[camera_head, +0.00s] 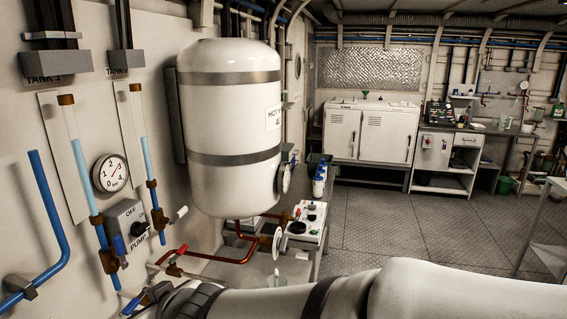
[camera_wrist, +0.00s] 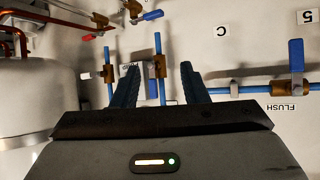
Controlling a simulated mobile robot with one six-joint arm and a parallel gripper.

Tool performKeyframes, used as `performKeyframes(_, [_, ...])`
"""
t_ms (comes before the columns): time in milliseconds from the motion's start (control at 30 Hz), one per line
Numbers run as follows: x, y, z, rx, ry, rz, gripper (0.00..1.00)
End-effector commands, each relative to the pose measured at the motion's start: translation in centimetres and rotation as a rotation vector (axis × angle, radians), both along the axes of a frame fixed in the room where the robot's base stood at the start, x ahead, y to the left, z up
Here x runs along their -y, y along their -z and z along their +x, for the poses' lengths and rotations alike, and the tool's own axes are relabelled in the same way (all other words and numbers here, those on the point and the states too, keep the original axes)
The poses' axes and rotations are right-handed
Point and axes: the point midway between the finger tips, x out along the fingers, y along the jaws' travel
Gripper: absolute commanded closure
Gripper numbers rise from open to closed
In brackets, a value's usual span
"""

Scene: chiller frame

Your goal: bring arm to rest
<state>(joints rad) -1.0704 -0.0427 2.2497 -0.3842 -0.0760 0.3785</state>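My arm (camera_head: 430,292) stretches across the bottom of the head view toward the lower left. My gripper's fingertips cannot be made out in the head view. In the wrist view my gripper (camera_wrist: 158,82) has its two dark blue fingers spread apart. Nothing is held between them. A blue vertical pipe with a brass valve (camera_wrist: 159,66) shows in the gap, apparently beyond the fingers. The wrist view looks at the wall upside down. I cannot tell how far the fingers are from the pipes.
A white tank (camera_head: 230,120) stands close above my arm. Gauge (camera_head: 111,173), pump switch (camera_head: 130,225) and red-handled valve (camera_head: 178,254) are on the left wall. A blue-handled valve (camera_wrist: 296,60) is at the wrist view's right. Floor (camera_head: 400,225) beyond is clear.

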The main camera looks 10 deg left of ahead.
Motion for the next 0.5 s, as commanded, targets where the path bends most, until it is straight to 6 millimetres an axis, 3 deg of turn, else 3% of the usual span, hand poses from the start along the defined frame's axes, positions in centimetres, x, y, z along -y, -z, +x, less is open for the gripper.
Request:
performKeyframes(33, [3.4, -0.1, 2.9, -0.006, 0.092, -0.034, 0.6])
performKeyframes(100, [8.0, 0.1, 5.8, -0.025, 0.205, -0.09, 0.6])
performKeyframes(200, [14.8, 0.5, 8.6, -0.068, 0.36, -0.165, 0.6])
performKeyframes(367, [25.4, 1.3, 10.1, -0.17, 0.585, -0.27, 0.6])
performKeyframes(500, [33.7, 2.1, 8.6, -0.292, 0.76, -0.342, 0.6])
